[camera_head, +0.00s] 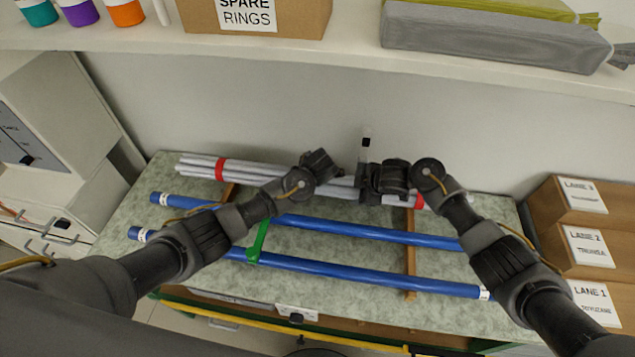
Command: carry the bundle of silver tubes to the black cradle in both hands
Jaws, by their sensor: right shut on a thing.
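The bundle of silver tubes (268,174) lies lengthwise along the back of the table, with a red band near each end. My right gripper (363,178) is shut on the bundle, right of its middle. My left gripper (338,172) is at the bundle just left of the right one; its fingers are largely hidden, so I cannot tell whether it is open or shut. The arms and grippers cover the middle of the bundle. I cannot make out a black cradle in this view.
Two long blue tubes (350,272) lie in front on wooden strips (410,257), with a green strap (259,241) near their left. A shelf (330,54) overhangs the back. Labelled lane boxes (557,215) stand right; a pale cabinet (60,120) stands left.

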